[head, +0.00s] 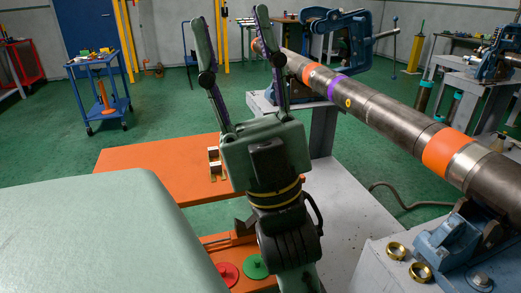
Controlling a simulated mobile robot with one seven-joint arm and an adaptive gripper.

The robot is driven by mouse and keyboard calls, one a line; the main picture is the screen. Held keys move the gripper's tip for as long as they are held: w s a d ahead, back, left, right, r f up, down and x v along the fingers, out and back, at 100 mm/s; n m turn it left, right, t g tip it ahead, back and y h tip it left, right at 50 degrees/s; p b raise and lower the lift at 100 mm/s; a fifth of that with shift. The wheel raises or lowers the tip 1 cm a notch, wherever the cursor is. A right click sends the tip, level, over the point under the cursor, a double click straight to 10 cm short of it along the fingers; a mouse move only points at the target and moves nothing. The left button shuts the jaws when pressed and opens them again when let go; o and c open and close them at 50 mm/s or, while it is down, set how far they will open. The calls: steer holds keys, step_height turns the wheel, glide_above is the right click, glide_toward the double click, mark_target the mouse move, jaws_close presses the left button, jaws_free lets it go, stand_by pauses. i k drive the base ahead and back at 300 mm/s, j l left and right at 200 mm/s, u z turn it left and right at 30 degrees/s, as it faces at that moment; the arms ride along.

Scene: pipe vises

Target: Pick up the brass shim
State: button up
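My gripper (231,18) is raised in the middle of the head view, with its two long fingers spread wide and nothing between them. Small brass-coloured pieces with pale faces (215,163) sit on the orange tabletop (135,160), just left of my gripper's body in the picture. Two brass rings (397,249) lie on the grey vise stand at the lower right, apart from my gripper. I cannot tell for certain which brass piece is the shim. My gripper and wrist hide part of the orange tabletop.
A long steel pipe (385,112) with orange and purple bands runs from a blue far vise (350,35) to a near vise (450,245), close to my gripper's right. Red (228,273) and green (256,265) discs lie low. A blue cart (100,88) stands left.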

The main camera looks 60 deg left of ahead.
mark_target(216, 168)
steer(key=u, duration=1.9)
steer(key=i+j, duration=0.1)
steer(key=j, duration=0.45)
steer(key=i+j, duration=0.35)
steer(key=i, duration=0.15)
steer(key=z, duration=0.05)
